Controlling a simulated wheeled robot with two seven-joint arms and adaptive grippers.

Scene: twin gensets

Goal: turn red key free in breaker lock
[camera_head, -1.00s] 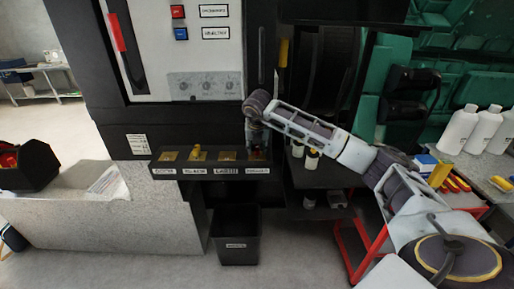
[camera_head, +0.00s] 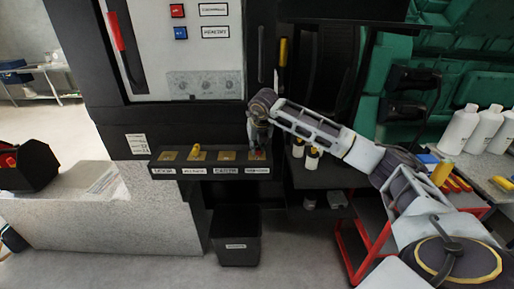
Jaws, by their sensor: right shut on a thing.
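A black key shelf (camera_head: 208,178) with several brass lock plates and white labels juts out below the white breaker cabinet. My right gripper (camera_head: 258,146) points down at the rightmost lock (camera_head: 257,156) on that shelf. It is shut on the red key, of which only a small red patch (camera_head: 258,154) shows below the fingers. The rest of the key is hidden by the gripper. A yellow key (camera_head: 195,150) stands upright in the second lock from the left. My left gripper is not in view.
A red button (camera_head: 177,11) and a blue button (camera_head: 180,33) sit on the cabinet front. A black bin (camera_head: 237,239) stands below the shelf. A red cart (camera_head: 380,240) and white bottles (camera_head: 459,129) are at the right. A black toolbox (camera_head: 30,166) is at the left.

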